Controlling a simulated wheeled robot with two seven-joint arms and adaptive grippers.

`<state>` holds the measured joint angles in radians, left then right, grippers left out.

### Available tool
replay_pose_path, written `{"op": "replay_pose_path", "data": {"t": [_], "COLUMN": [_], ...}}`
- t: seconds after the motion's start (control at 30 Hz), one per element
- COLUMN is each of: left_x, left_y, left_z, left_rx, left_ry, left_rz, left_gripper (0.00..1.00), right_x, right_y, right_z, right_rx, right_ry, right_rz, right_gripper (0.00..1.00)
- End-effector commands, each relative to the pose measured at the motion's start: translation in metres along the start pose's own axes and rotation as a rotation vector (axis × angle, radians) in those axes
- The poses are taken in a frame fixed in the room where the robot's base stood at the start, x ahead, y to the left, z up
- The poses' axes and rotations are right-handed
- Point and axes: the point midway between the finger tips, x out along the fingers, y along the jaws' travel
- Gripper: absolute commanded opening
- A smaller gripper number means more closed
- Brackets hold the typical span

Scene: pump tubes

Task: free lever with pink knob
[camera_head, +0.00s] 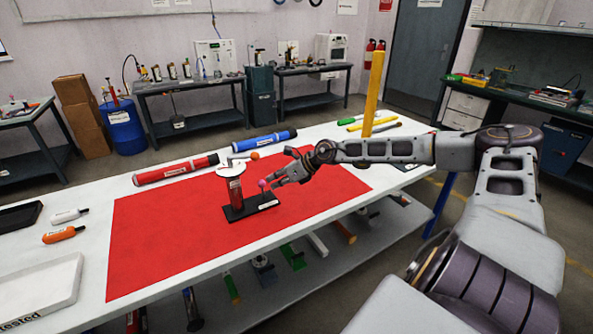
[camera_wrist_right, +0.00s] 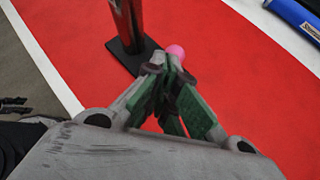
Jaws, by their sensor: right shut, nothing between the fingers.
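The pink knob (camera_head: 262,184) shows just left of my right gripper's fingertips in the head view. It also shows in the right wrist view (camera_wrist_right: 176,51), just beyond the fingertips. The pump (camera_head: 235,190) stands upright on a black base plate (camera_head: 248,208) on the red mat. Its lever is mostly hidden by the gripper. My right gripper (camera_head: 273,182) is shut and empty, its tips close by the knob; I cannot tell if they touch it. The wrist view shows its green-padded fingers (camera_wrist_right: 163,68) together. An orange knob (camera_head: 254,156) sits at the pump's top. My left gripper is not in view.
The red mat (camera_head: 150,240) has bare room left of the pump. A red tube (camera_head: 176,169) and a blue tube (camera_head: 264,140) lie behind it. A yellow post (camera_head: 373,95) stands at the far right. A white tray (camera_head: 72,272) is at the near left.

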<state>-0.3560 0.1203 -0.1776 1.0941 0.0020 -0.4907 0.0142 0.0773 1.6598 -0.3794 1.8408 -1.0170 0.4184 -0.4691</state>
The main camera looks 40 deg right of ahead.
Motion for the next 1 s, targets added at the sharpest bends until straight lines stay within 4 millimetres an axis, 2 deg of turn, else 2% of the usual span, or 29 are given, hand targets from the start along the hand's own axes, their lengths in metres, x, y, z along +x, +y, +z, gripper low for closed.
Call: {"op": "replay_pose_path", "data": {"t": [1.0], "left_x": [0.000], "left_y": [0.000], "left_z": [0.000], "left_rx": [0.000], "left_ry": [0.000], "left_rz": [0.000], "left_gripper": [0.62], "right_x": [-0.048], "right_y": [0.000], "right_z": [0.001], "right_rx": [-0.003], "right_ry": [0.001], "right_rz": [-0.004], "right_gripper": [0.00]}}
